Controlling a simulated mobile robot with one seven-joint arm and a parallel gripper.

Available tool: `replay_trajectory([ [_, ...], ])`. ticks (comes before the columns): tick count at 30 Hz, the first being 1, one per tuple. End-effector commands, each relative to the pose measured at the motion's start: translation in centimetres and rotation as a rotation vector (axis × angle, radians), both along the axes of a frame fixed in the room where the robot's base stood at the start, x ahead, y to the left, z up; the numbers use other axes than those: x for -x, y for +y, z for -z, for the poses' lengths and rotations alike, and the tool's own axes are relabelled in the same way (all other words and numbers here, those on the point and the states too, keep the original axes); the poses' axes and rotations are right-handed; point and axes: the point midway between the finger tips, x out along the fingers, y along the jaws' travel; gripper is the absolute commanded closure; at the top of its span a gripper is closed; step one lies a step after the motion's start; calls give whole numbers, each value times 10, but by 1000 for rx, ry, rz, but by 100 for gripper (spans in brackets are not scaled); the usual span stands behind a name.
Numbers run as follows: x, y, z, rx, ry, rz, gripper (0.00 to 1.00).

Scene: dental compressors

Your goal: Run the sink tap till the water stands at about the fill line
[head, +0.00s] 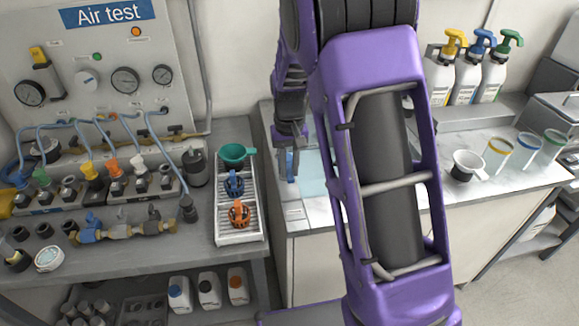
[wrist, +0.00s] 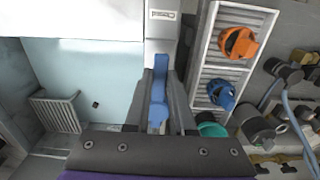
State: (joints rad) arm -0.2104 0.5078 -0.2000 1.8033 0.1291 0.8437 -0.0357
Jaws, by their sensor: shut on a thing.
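My gripper (head: 289,140) reaches down at the left end of the sink counter, and its fingers also show in the wrist view (wrist: 160,105). It is shut on the blue tap lever (wrist: 158,92), which stands between the fingers. The lever shows as a small blue piece in the head view (head: 289,166). A label reading "Closed" (wrist: 165,15) is beyond the lever. The sink (head: 313,174) is a pale blue basin beside the gripper, partly hidden by my arm; it fills the left of the wrist view (wrist: 105,75). I cannot make out a fill line, the water level or a running stream.
A ribbed tray (head: 240,239) left of the sink holds a green funnel (head: 233,153), a blue part (head: 234,184) and an orange part (head: 239,214). Pump bottles (head: 466,77) stand behind the counter's right side. A white cup (head: 466,166) and clear beakers (head: 498,155) stand right.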

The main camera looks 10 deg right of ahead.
Motion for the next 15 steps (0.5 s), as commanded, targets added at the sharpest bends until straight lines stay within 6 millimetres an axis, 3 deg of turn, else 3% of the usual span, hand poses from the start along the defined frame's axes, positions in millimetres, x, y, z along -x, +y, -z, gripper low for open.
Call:
replay_trajectory([
  [1,-2,1,-2,-2,-6,2,72],
  [5,-1,0,-1,-1,-4,1,49],
  [15,-1,0,-3,-1,-2,0,48],
])
